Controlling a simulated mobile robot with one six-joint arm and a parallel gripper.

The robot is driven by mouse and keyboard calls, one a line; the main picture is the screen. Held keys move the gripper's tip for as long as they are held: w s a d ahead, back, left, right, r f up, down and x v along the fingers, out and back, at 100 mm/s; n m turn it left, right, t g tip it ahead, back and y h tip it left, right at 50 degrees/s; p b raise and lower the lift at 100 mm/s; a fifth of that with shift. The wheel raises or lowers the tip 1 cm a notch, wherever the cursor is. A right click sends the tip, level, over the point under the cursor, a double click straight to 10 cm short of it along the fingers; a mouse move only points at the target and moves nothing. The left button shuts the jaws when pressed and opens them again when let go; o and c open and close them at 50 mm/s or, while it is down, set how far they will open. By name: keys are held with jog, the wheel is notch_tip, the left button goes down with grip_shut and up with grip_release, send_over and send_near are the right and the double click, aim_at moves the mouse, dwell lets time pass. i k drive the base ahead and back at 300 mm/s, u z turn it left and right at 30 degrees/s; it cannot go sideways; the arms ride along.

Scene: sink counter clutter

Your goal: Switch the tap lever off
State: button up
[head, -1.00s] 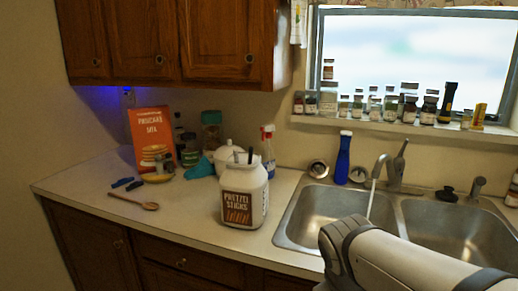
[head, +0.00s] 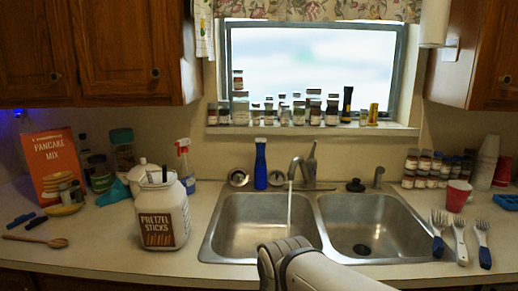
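The tap (head: 297,170) stands behind the double sink, in the middle of the head view. Its lever (head: 312,152) points up from the tap body, just right of the spout. A thin stream of water (head: 289,208) runs from the spout into the left basin (head: 240,222). My arm reaches in from the bottom edge, in front of the left basin. A rounded part of it hides the basin's front. My gripper's fingers are not visible in the head view, and nothing of mine touches the lever.
A blue bottle (head: 260,164) stands close left of the tap. A pretzel jar (head: 162,212) stands left of the sink. Forks (head: 460,240) and a red cup (head: 457,195) lie or stand at right. Jars line the sill (head: 310,130) above. The right basin (head: 372,228) is empty.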

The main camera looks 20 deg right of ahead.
aim_at(312, 154)
jog(key=u, duration=1.45)
jog(key=k, duration=0.4)
jog(key=z, duration=2.1)
jog(key=i, duration=1)
